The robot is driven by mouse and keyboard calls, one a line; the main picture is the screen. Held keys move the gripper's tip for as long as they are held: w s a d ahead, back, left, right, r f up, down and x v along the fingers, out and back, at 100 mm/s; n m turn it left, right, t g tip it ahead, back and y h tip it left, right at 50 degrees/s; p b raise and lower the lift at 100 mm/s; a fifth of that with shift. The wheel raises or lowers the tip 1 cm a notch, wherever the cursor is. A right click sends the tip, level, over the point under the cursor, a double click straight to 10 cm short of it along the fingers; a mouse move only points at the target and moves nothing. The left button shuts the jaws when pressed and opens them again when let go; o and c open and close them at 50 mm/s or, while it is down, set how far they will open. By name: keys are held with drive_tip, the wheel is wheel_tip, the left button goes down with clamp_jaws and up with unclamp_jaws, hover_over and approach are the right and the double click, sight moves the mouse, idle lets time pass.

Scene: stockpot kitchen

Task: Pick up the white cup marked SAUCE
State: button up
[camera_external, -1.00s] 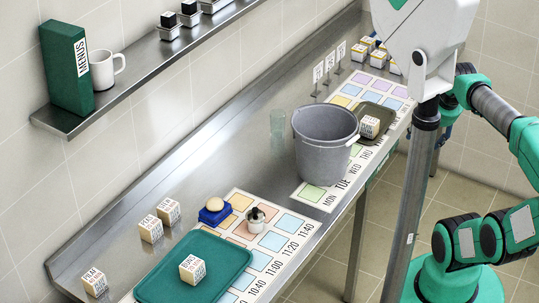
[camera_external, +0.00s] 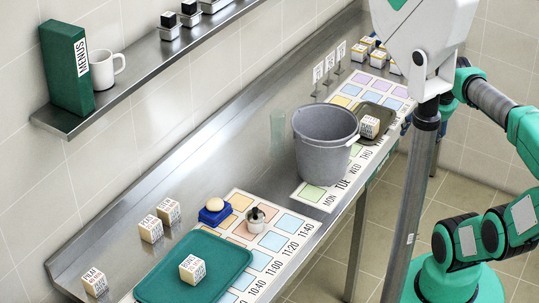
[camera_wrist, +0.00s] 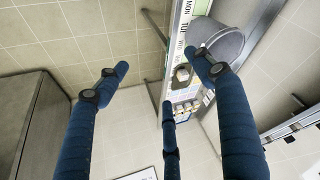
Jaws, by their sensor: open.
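No lettering SAUCE is readable in either view. A plain white mug (camera_external: 103,68) stands on the wall shelf beside the green menus box. A small white pot with a dark top (camera_external: 255,218) stands on the near timetable sheet; I cannot tell whether it is marked. My gripper (camera_wrist: 158,80) shows in the wrist view with its three blue fingers spread open and nothing between them. In the external view it is mostly hidden behind the column at right. It is well away from the mug and the small pot.
A grey stockpot (camera_external: 325,150) stands mid-counter; it also shows in the wrist view (camera_wrist: 228,45). A green tray (camera_external: 160,285) with a labelled cube lies at the near end. Several labelled cubes, a blue stand (camera_external: 215,212) and a glass (camera_external: 278,130) stand on the counter.

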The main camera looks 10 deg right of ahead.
drive_tip(key=w+a+f+m+g, duration=0.2)
drive_tip(key=w+a, duration=0.7)
drive_tip(key=w, duration=0.1)
drive_tip(key=m+g, duration=0.3)
drive_tip(key=m, duration=0.1)
hover_over(256, 209)
wheel_tip(256, 209, down, 25)
drive_tip(key=shift+w+d+r, duration=0.1)
drive_tip(key=shift+w+d, duration=0.05)
drive_tip(key=shift+a+f, duration=0.25)
drive_tip(key=shift+f, duration=0.1)
drive_tip(key=shift+f+b, duration=0.35)
drive_tip(key=shift+f, duration=3.85)
